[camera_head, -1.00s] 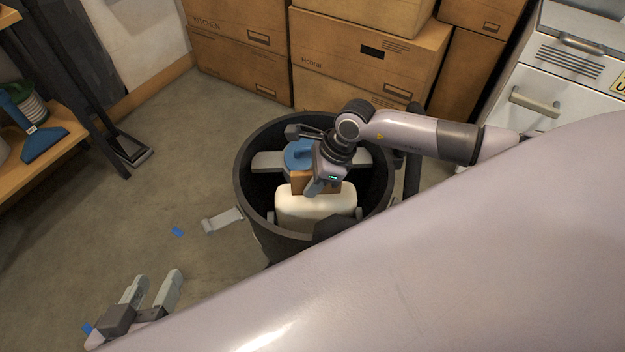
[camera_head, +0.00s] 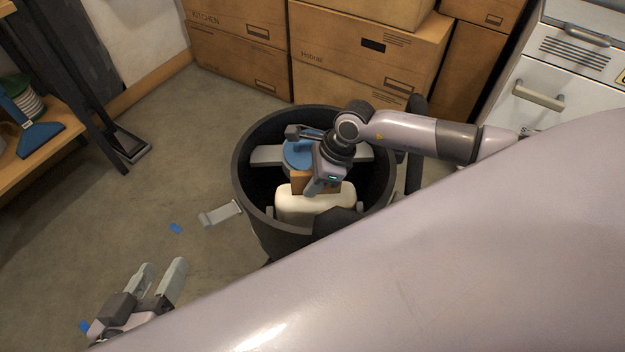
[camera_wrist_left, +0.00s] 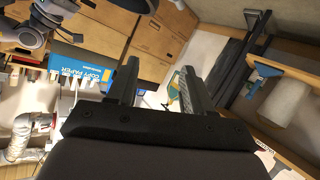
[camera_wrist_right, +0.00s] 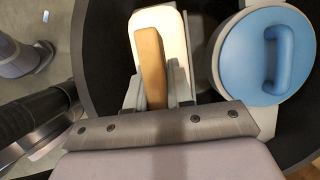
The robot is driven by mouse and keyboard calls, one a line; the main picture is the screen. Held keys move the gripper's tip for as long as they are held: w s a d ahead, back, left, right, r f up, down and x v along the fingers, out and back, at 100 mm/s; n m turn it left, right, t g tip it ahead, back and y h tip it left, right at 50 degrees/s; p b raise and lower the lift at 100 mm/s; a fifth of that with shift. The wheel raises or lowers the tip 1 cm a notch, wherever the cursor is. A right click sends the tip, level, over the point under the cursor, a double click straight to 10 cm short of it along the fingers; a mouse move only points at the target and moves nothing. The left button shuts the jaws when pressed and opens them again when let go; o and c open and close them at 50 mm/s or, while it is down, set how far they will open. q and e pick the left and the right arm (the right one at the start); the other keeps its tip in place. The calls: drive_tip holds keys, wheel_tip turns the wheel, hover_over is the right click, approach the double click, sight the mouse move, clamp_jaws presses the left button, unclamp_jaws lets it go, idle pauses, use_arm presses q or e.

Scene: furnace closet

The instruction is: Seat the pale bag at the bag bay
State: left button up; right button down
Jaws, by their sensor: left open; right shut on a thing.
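The pale bag (camera_head: 315,203) sits inside the dark round drum (camera_head: 249,205), on its near side. Its tan top piece (camera_head: 301,180) is between the fingers of my right gripper (camera_head: 314,187). In the right wrist view the tan piece (camera_wrist_right: 151,66) stands between the fingers, with the pale bag (camera_wrist_right: 176,28) beyond it. The bag bay is not clearly told apart from the drum's inside; the bag's lower part is hidden. My left gripper (camera_head: 158,278) is open and empty, left of the drum over the floor.
A blue-lidded round part (camera_head: 297,153) with a handle sits in the drum behind the bag. A metal latch (camera_head: 220,213) sticks out at the drum's left. Cardboard boxes (camera_head: 370,50) stand behind, a white cabinet (camera_head: 560,80) at right. Floor at left is mostly clear.

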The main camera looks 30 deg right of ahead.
use_arm(q)
drive_tip(key=shift+d+f+h+b, duration=0.15)
drive_tip(key=shift+d+h+b, duration=0.25)
drive_tip(key=shift+d+b, duration=0.15)
use_arm(e)
drive_tip(key=shift+f, duration=0.8)
use_arm(q)
drive_tip(key=shift+w+a+b, duration=0.2)
drive_tip(key=shift+b, duration=0.2)
use_arm(e)
drive_tip(key=shift+f, duration=0.55)
drive_tip(key=shift+f+b, duration=0.3)
use_arm(q)
drive_tip(key=shift+s+a+f, duration=0.1)
drive_tip(key=shift+s+a, duration=0.15)
drive_tip(key=shift+a, duration=0.05)
use_arm(e)
drive_tip(key=shift+f, duration=0.1)
use_arm(q)
drive_tip(key=shift+t, duration=0.3)
use_arm(e)
drive_tip(key=shift+f, duration=0.1)
use_arm(q)
drive_tip(key=shift+a+b, duration=0.15)
drive_tip(key=shift+b, duration=0.25)
use_arm(e)
drive_tip(key=shift+f, duration=0.25)
